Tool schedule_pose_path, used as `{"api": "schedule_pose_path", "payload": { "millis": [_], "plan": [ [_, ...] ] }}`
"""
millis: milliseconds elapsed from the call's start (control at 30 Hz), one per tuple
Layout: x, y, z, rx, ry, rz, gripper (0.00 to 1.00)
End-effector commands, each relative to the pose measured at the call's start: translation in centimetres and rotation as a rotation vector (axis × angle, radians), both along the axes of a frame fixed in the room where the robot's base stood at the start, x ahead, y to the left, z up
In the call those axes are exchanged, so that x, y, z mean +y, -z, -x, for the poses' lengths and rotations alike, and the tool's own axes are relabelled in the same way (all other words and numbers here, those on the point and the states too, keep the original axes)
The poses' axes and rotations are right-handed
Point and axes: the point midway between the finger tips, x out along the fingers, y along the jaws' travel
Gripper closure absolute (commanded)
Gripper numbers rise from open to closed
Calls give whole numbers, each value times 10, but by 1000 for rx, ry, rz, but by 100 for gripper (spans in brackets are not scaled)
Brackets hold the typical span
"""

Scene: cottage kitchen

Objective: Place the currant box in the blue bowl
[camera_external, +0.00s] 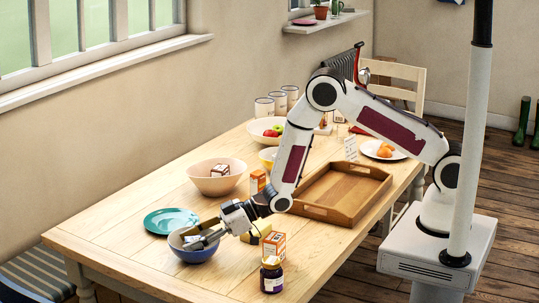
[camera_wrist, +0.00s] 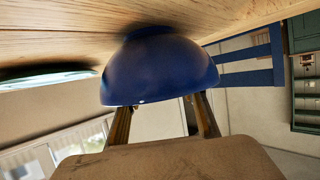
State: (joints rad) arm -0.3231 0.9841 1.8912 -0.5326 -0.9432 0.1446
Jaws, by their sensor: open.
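The blue bowl (camera_external: 196,254) stands near the front left of the table. My gripper (camera_external: 204,240) comes in low from the right, with its fingers over the rim at the bowl's mouth. In the wrist view the bowl (camera_wrist: 160,68) appears upside down, and my open fingers pass behind its rim, so the fingertips are hidden. A small pale shape shows in the bowl beside the fingers; I cannot tell if it is a box. No label reads clearly as currants. A small box (camera_external: 220,170) lies in the pink bowl.
An orange-and-white carton (camera_external: 274,246) and a dark jar (camera_external: 271,275) stand right of the gripper. Another orange carton (camera_external: 257,181) stands behind it. A teal plate (camera_external: 171,220) lies left of the blue bowl. The pink bowl (camera_external: 212,185) and a wooden tray (camera_external: 342,191) are farther back.

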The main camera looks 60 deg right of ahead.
Motion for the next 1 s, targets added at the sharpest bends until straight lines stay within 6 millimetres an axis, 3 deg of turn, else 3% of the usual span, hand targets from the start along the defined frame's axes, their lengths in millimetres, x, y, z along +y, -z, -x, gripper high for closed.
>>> {"api": "schedule_pose_path", "payload": {
  "millis": [267, 567, 1000],
  "plan": [
    [-4, -4, 3, 1, 0, 0, 59],
    [-21, -16, 21, 0, 1, 0, 59],
    [-20, -64, 20, -2, 1, 0, 59]
  ]
}}
